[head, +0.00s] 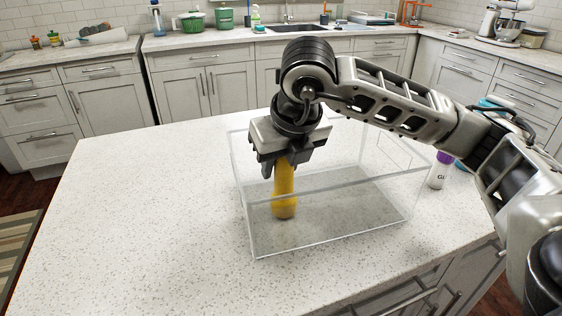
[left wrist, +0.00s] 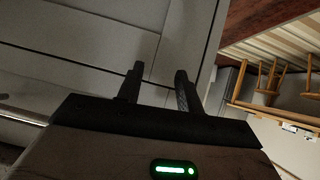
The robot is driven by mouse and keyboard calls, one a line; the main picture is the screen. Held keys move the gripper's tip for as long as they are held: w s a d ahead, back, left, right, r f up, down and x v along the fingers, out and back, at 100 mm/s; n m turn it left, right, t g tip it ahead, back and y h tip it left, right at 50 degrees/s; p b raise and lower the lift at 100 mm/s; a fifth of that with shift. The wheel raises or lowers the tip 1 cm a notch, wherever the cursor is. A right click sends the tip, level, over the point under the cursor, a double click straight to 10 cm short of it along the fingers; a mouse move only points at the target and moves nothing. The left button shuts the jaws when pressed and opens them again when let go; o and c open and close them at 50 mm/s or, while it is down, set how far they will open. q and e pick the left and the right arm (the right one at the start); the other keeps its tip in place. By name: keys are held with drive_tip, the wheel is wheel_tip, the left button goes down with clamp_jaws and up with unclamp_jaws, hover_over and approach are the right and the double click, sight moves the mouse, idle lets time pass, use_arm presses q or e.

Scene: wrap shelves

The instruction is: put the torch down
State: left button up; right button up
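The yellow torch (head: 283,192) stands upright inside the left part of a clear open-topped box (head: 330,240) on the island counter, in the head view. My right gripper (head: 279,170) is above it with its fingers around the torch's upper end, which they hide. Whether the torch's lower end touches the box floor is hard to tell. My left gripper (left wrist: 160,85) shows only in the left wrist view, its two fingers apart with nothing between them, in front of grey cabinet panels.
The clear box's walls stand around the torch. A white bottle with a purple cap (head: 440,170) stands right of the box. The island counter (head: 140,210) left of the box is bare. A sink and pots are on the back counter.

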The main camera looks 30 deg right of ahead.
drive_tip(key=shift+o, duration=1.2)
drive_tip(key=shift+r, duration=0.1)
drive_tip(key=shift+r+p, duration=0.2)
drive_tip(key=shift+p, duration=0.15)
drive_tip(key=v, duration=1.1)
drive_tip(key=shift+r+p, duration=0.4)
drive_tip(key=shift+s, duration=0.2)
